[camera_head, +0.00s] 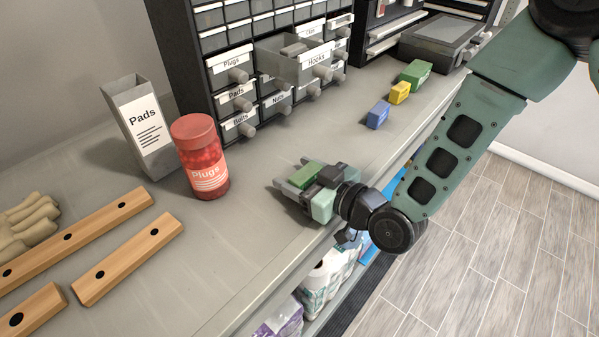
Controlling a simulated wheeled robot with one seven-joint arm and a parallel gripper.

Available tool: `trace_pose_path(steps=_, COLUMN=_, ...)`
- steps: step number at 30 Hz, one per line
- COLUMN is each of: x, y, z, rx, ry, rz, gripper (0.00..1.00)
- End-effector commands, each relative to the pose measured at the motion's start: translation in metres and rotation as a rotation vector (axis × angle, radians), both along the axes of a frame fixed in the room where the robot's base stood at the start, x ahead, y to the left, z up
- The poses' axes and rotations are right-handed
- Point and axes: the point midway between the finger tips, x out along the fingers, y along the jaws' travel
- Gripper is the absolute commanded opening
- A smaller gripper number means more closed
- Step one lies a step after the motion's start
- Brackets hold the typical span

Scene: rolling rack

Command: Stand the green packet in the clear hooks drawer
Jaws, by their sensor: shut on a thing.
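My gripper (298,186) is shut on a small green packet (308,174) and holds it low over the front part of the grey bench. The packet's top shows between the fingers; its lower part is hidden. I cannot tell whether it touches the bench. The clear hooks drawer (283,68), labelled "Hooks", is pulled out of the dark drawer cabinet, behind my gripper. Something grey shows inside it, but the drawer's floor is mostly hidden.
A jar labelled "Plugs" (201,160) and a grey box labelled "Pads" (139,130) stand to the left. Blue (378,114), yellow (400,92) and larger green (415,73) blocks line the bench at right. Wooden strips (80,238) lie at front left. The bench centre is clear.

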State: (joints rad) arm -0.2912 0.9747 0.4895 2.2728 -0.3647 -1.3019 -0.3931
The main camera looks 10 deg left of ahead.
Motion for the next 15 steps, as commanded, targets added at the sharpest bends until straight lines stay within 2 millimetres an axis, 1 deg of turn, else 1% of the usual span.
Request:
trace_pose_path(steps=4, x=0.0001, y=0.0001, z=0.0002, rx=0.001, ry=-0.001, rz=0.000, gripper=0.40)
trace_pose_path(steps=10, x=0.0001, y=0.0000, z=-0.0055, rx=0.001, ry=-0.001, rz=0.000, gripper=0.40)
trace_pose_path(steps=11, x=0.0001, y=0.0000, z=-0.0039, rx=0.000, ry=0.000, rz=0.000, gripper=0.72)
trace_pose_path(steps=12, x=0.0001, y=-0.0001, z=-0.0036, rx=0.000, ry=0.000, rz=0.000, gripper=0.83)
trace_pose_path(steps=13, x=0.0001, y=-0.0001, z=-0.0036, rx=0.000, ry=0.000, rz=0.000, gripper=0.85)
trace_pose_path(steps=15, x=0.0001, y=-0.0001, z=-0.0035, rx=0.000, ry=0.000, rz=0.000, gripper=0.85)
